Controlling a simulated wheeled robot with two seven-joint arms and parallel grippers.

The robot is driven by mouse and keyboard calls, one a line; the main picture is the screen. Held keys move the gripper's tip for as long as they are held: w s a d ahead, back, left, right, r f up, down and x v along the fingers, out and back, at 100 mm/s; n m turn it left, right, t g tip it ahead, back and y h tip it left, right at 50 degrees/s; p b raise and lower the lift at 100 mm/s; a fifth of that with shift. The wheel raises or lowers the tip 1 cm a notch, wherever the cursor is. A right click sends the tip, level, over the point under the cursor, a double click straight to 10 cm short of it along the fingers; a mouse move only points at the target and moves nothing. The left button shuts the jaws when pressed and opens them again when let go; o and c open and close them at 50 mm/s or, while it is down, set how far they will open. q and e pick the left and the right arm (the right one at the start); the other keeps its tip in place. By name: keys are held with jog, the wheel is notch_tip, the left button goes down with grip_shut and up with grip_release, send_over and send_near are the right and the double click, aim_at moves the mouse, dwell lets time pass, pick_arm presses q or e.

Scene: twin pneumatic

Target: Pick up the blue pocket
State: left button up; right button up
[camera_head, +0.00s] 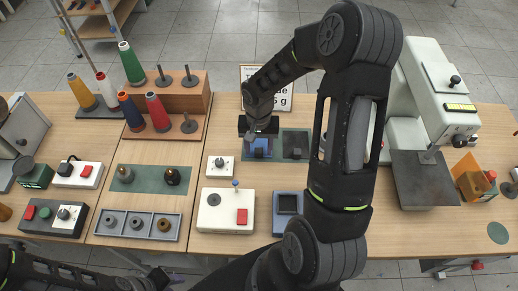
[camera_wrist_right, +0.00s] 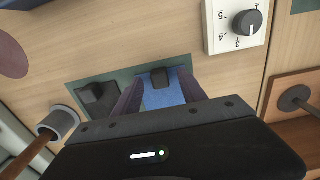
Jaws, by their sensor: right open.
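The blue pocket (camera_head: 259,153) lies on a dark green mat (camera_head: 276,144) at the back middle of the table. In the right wrist view the blue pocket (camera_wrist_right: 163,95) shows with a dark block-like piece (camera_wrist_right: 159,77) on it. My right gripper (camera_head: 259,138) points down over the pocket. In the right wrist view its two fingers (camera_wrist_right: 160,88) are open, one on each side of the pocket; I cannot tell whether they touch it. The near end of the pocket is hidden by the gripper body. My left arm (camera_head: 85,275) shows at the bottom left; its jaws are unclear.
A dark grey piece (camera_head: 295,153) lies on the mat beside the pocket. A white dial box (camera_head: 220,166) stands to the left, and a white box with a red button (camera_head: 226,211) in front. Thread spools (camera_head: 131,64) stand at left, a white machine (camera_head: 437,90) at right.

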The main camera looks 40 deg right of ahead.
jog(key=shift+f, duration=0.55)
jog(key=shift+r, duration=0.1)
jog(key=shift+c, duration=0.4)
grip_shut()
